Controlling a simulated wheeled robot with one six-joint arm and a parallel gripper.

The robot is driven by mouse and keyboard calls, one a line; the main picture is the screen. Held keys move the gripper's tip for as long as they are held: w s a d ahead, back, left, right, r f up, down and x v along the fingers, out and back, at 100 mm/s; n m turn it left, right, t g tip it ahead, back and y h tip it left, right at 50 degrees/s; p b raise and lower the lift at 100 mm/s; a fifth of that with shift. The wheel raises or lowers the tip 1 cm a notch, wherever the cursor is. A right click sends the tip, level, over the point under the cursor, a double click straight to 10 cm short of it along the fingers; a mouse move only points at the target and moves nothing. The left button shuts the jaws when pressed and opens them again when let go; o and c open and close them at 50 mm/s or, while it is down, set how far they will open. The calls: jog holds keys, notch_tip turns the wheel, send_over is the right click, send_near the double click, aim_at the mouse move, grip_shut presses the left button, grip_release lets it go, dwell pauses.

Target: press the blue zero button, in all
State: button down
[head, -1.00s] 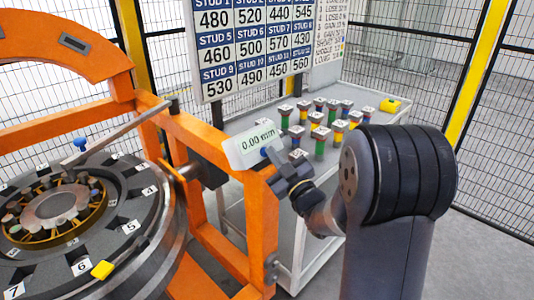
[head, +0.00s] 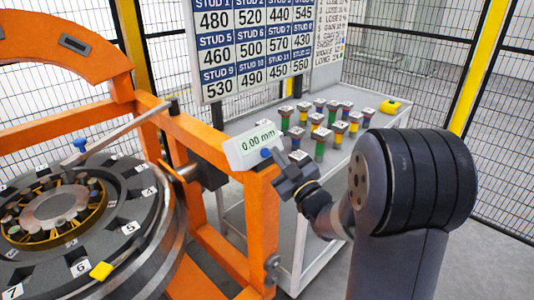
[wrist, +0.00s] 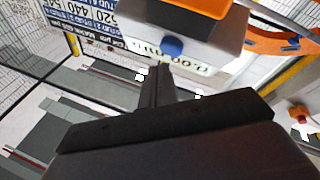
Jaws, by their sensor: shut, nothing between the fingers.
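The blue zero button (head: 266,152) sits at the lower right of the white readout box (head: 243,150), which shows 0.00 mm and is mounted on the orange gantry frame.
The orange frame (head: 262,220) stands right below the readout. Behind it a grey table (head: 240,125) holds several coloured studs (head: 320,143) and a yellow block (head: 390,106). The wheelset (head: 140,200) with numbered slots is at left.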

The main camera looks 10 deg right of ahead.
jog(key=s+d+r, duration=0.2)
jog(key=s, duration=0.1)
jog(key=shift+s+d+r, duration=0.2)
jog(key=shift+s+d, duration=0.1)
dwell(0.7)
jog(key=p, duration=0.1)
jog(key=w+p, duration=0.1)
jog(key=p, duration=0.1)
jog(key=shift+a+f, duration=0.15)
jog(key=shift+a, duration=0.2)
jog(key=shift+p, duration=1.25)
